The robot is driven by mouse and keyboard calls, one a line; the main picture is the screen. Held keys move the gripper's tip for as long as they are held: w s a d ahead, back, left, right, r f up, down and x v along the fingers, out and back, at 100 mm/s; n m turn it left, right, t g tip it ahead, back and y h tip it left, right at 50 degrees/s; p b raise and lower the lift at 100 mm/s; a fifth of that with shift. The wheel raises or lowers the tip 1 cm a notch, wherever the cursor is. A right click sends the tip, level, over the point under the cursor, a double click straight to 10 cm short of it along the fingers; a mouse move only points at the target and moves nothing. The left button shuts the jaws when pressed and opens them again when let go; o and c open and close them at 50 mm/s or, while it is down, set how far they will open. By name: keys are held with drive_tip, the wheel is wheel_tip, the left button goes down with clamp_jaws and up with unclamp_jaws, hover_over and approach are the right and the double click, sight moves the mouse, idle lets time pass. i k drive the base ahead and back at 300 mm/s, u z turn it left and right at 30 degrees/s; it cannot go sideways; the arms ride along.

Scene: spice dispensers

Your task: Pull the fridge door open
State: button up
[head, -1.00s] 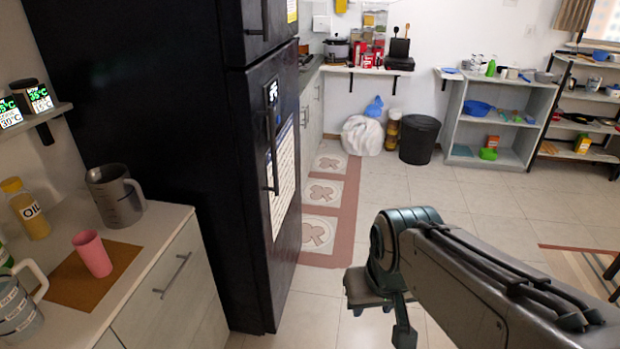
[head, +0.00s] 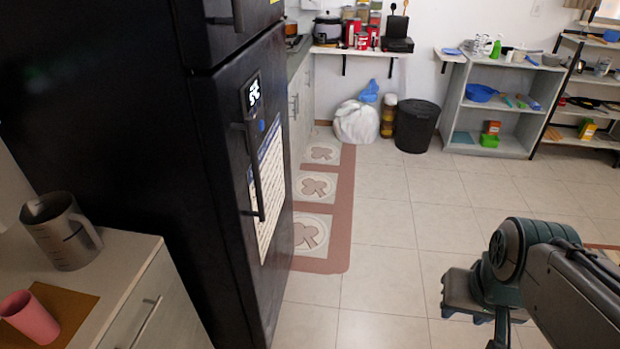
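The tall black fridge (head: 130,130) stands at the left in the head view. Its lower door (head: 232,225) faces right and looks shut. A long black vertical handle (head: 258,175) runs along that door, beside a lit display (head: 253,92) and a white printed sheet (head: 270,190). My gripper (head: 472,318) is at the lower right, over the floor and well apart from the handle. One finger shows pointing down; the fingertips are partly cut off at the bottom edge, so I cannot tell how wide it is.
A counter (head: 115,275) with a grey pitcher (head: 62,232) and a pink cup (head: 30,318) stands left of the fridge. A brown-edged mat (head: 335,225) lies right of the door. The tiled floor (head: 385,255) between fridge and arm is clear. A black bin (head: 416,126) stands behind.

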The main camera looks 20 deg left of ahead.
sight(214, 93)
drive_tip(key=u, duration=0.45)
drive_tip(key=i, duration=0.7)
drive_tip(key=z, duration=0.8)
drive_tip(key=k, duration=0.3)
drive_tip(key=u, duration=0.7)
